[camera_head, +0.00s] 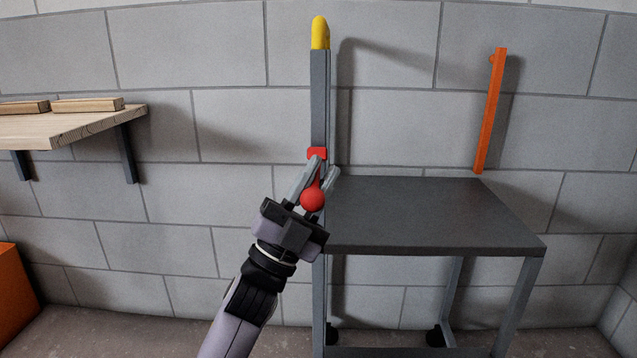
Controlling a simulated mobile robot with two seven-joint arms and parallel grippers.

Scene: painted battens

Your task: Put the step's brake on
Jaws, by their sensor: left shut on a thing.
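The step (430,212) has a dark grey flat top, grey legs and small dark wheels low down. A tall grey post (319,95) with a yellow cap rises at its left side. On the post is a red bracket (317,153), and a red lever with a round red knob (312,199) hangs down from it. My left gripper (315,180) is at the lever, its fingers on either side, shut on it just above the knob. The fingers partly hide the lever. My right gripper is not in view.
A wooden wall shelf (65,123) with battens (87,104) on it is at the left. An orange box (14,290) is at the lower left edge. The step's top is clear.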

